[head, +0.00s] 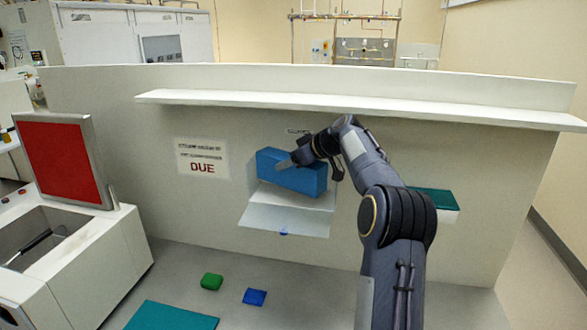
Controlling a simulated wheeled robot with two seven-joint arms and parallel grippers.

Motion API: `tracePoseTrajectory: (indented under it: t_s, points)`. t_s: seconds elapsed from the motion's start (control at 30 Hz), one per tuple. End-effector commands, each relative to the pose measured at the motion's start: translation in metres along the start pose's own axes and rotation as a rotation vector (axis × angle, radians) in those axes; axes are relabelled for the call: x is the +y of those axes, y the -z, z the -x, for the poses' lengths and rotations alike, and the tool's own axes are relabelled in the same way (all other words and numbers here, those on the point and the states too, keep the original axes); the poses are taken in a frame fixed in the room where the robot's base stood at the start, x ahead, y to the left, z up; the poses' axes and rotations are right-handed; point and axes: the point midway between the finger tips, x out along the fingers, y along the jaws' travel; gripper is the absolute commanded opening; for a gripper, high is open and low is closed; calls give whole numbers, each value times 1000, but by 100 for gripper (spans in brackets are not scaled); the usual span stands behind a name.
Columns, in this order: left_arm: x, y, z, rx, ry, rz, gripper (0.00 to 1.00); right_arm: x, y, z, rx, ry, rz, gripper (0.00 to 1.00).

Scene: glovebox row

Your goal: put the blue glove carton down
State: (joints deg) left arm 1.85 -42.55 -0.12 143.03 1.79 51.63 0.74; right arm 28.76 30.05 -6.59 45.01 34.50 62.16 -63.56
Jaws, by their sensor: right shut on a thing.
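The blue glove carton (288,178) is a long blue box in front of the upright panel, near the middle of the head view. My right gripper (306,165) is shut on it from above and the right. The carton is slightly tilted in the picture, its right end lower. Just below it is a white wall holder (300,200) with a pale open flap (285,219) sloping outward. I cannot tell whether the carton touches the holder. My left gripper is not in view.
A teal-topped white box (445,206) is on the panel, partly behind my arm. A long white shelf (350,107) runs above. A green block (212,282), a blue block (254,297) and a teal mat (172,316) lie below. A red-panelled unit (66,158) stands left.

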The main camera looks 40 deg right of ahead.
Motion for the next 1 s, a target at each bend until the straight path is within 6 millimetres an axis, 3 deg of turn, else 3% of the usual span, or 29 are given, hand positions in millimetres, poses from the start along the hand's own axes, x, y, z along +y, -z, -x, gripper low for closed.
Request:
tracePoseTrajectory:
  t_s: [0.23,0.8,1.0]
  points:
    - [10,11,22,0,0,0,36,29,10,-7,2,-3,-1,13]
    - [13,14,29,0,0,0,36,27,-44,-43,0,1,-4,13]
    - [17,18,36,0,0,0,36,31,-49,-49,4,-1,-1,13]
